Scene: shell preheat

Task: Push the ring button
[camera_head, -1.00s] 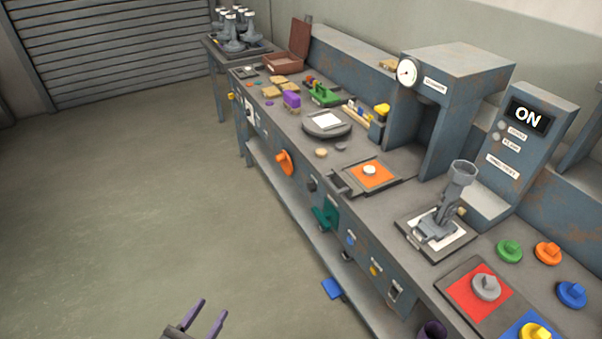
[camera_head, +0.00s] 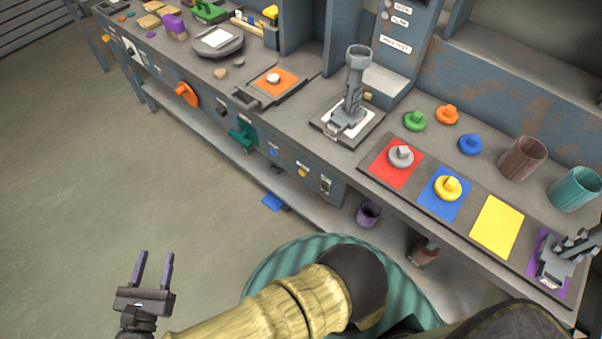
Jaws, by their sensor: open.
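No control with a readable "ring" label shows, so I cannot tell which one is the ring button. The front panel of the bench carries a small round blue button (camera_head: 274,152) and a small round yellow button (camera_head: 303,173), both with labels too small to read. A switch (camera_head: 326,186) sits to the right of the yellow one. A teal handle (camera_head: 241,136) and an orange knob (camera_head: 186,94) are further left. My gripper (camera_head: 156,254) is open and empty at the lower left, over the floor, apart from the bench.
The bench top holds a grey upright tool (camera_head: 353,90), a mat with red (camera_head: 381,172), blue and yellow squares, loose coloured knobs, and brown (camera_head: 522,157) and teal (camera_head: 574,187) cups. A purple cup (camera_head: 368,213) stands below the panel. Floor at left is clear.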

